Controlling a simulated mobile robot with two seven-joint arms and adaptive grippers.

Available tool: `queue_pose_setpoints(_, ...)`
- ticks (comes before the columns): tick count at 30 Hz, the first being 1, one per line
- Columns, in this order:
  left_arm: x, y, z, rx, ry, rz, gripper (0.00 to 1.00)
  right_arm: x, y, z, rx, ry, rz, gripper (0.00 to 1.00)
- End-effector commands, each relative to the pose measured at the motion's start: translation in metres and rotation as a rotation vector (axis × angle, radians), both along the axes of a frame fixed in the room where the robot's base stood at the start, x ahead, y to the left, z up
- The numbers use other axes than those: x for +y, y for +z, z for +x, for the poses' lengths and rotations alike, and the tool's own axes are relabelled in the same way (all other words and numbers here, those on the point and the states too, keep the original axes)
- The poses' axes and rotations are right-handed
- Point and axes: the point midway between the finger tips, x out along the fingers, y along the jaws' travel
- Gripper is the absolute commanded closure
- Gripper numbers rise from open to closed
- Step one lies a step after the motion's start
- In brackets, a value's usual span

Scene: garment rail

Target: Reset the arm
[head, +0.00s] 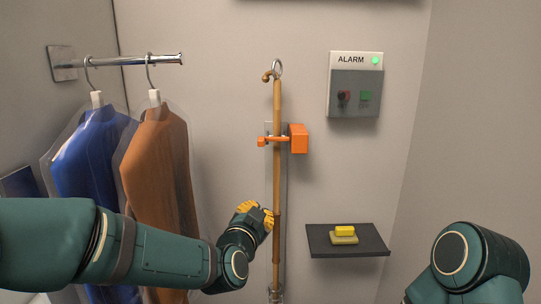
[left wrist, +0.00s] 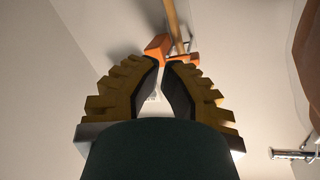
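My left arm comes in from the left in the head view, with its yellow-fingered left gripper (head: 256,214) close beside the lower part of an upright wooden pole (head: 277,180). In the left wrist view the two fingers (left wrist: 163,66) lean toward each other with a narrow gap between them. The orange holder (left wrist: 158,46) and the pole (left wrist: 172,22) appear beyond the fingertips. Whether the gripper touches the pole is unclear. A rounded part of my right arm shows at the lower right, but its gripper is out of view.
The pole has a hook and ring on top and stands in an orange wall holder (head: 298,139). Blue (head: 88,160) and brown (head: 158,165) bagged garments hang from a rail (head: 150,60) at left. A dark shelf (head: 372,243) holds a yellow block (head: 345,231). An alarm box (head: 355,92) is above.

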Motion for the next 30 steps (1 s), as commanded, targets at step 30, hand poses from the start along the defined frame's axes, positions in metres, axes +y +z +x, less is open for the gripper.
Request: queue_pose_setpoints(30, 0.071, -0.417, -0.256, 1.482, 0.423, -0.574, 1.00, 0.000, 0.000, -0.001, 0.002, 0.001, 0.000, 0.40)
